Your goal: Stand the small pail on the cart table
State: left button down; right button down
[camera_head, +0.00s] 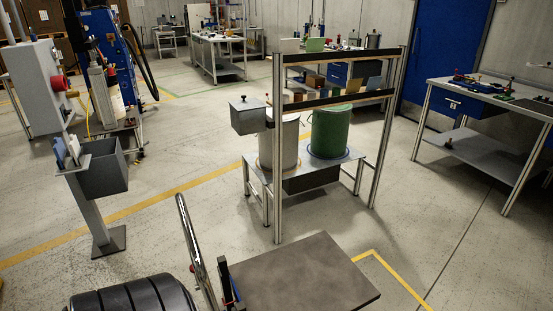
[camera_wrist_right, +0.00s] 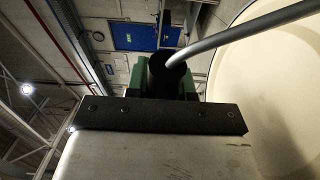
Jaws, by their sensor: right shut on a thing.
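The cart table (camera_head: 300,275) has a flat brown-grey top at the bottom of the head view, and the part that shows is bare. The small pail (camera_wrist_right: 280,90) shows as a large cream round surface at the right of the right wrist view. A grey curved bail runs from its side to a black grip. My right gripper (camera_wrist_right: 166,78) is shut on that black grip, between green pads. Most of the pail is outside the view. Neither the pail nor my right gripper can be made out in the head view. My left gripper is not in view.
A bent silver rail (camera_head: 194,245) rises beside the cart's left edge. A black ribbed object (camera_head: 135,297) is at lower left. Behind the cart stands a frame with a grey drum (camera_head: 280,145) and a green drum (camera_head: 330,130). Floor right of the cart is clear.

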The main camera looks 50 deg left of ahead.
aim_at(320, 272)
jog(key=i+u, duration=0.15)
jog(key=u, duration=0.25)
jog(key=i+u, duration=0.15)
jog(key=u, duration=0.3)
jog(key=i+u, duration=0.15)
jog(key=u, duration=0.25)
jog(key=i+u, duration=0.45)
jog(key=u, duration=0.25)
